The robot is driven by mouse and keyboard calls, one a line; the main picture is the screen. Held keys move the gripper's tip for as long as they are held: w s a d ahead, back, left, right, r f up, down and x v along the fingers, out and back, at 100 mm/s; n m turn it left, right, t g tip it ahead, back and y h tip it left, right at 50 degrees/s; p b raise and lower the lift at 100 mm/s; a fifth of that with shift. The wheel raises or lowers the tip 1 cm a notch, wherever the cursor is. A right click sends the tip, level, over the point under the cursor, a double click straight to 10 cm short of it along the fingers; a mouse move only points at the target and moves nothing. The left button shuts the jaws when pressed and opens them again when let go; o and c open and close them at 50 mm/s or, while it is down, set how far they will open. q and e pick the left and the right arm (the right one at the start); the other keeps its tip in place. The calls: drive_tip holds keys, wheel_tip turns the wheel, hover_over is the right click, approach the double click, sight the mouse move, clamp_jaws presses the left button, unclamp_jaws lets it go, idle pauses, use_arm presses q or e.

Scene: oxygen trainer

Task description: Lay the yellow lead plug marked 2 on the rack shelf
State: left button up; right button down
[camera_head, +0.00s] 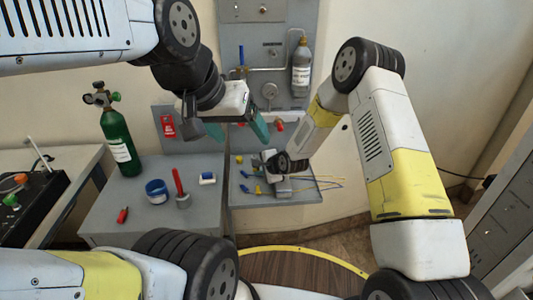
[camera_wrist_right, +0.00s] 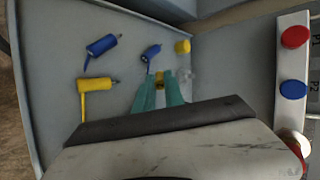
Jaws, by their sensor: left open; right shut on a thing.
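The grey rack shelf (camera_head: 305,196) juts out below the wall panel and fills much of the right wrist view (camera_wrist_right: 128,20). My right gripper (camera_wrist_right: 161,84) is low over it, shut on a small yellow plug (camera_wrist_right: 160,75) largely hidden between the green fingers; no number is readable. Another yellow plug (camera_wrist_right: 95,84), two blue plugs (camera_wrist_right: 102,45) (camera_wrist_right: 149,53) and a short yellow cylinder (camera_wrist_right: 183,47) lie on the shelf. Whether the held plug touches the shelf I cannot tell. My left gripper (camera_head: 237,129) is open and empty, in front of the panel.
A grey bottle (camera_head: 301,67) hangs on the panel. Red and blue knobs (camera_wrist_right: 293,89) border the shelf.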

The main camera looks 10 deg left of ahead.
drive_tip(key=shift+f, duration=0.5)
drive_tip(key=shift+f, duration=0.25)
drive_tip(key=c, duration=1.4)
unclamp_jaws()
drive_tip(key=shift+o, duration=0.3)
drive_tip(key=shift+f, duration=0.1)
drive_tip(key=shift+s+d, duration=0.1)
drive_tip(key=v, duration=0.7)
drive_tip(key=shift+s+d+r, duration=0.1)
drive_tip(key=shift+s+r, duration=0.05)
drive_tip(key=shift+r, duration=0.2)
